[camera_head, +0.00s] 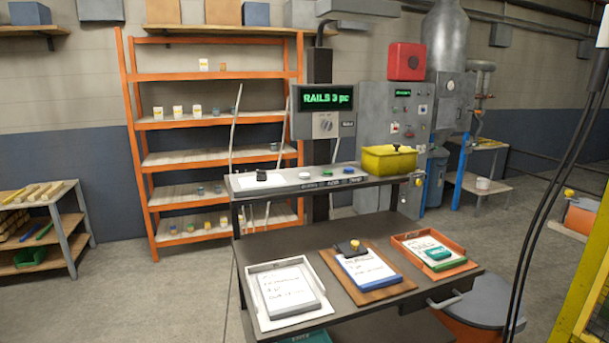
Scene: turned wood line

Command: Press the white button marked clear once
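A small white button (304,175) sits on the raised shelf (278,184) of the workbench, below the display. A blue button (348,170) is on the same shelf to its right, with another small button (328,173) between them. Small labels run along the shelf's front edge, too small to read surely. The display (326,98) above reads "RAILS 3 pc" in green. Nothing is seen touching the white button. Neither of my grippers is in view.
A black item (262,176) lies left of the buttons and a yellow box (389,159) stands right. On the lower bench top are a white tray (261,267), a wooden board (375,294) and an orange tray (455,241), each with papers. Black cables hang at right.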

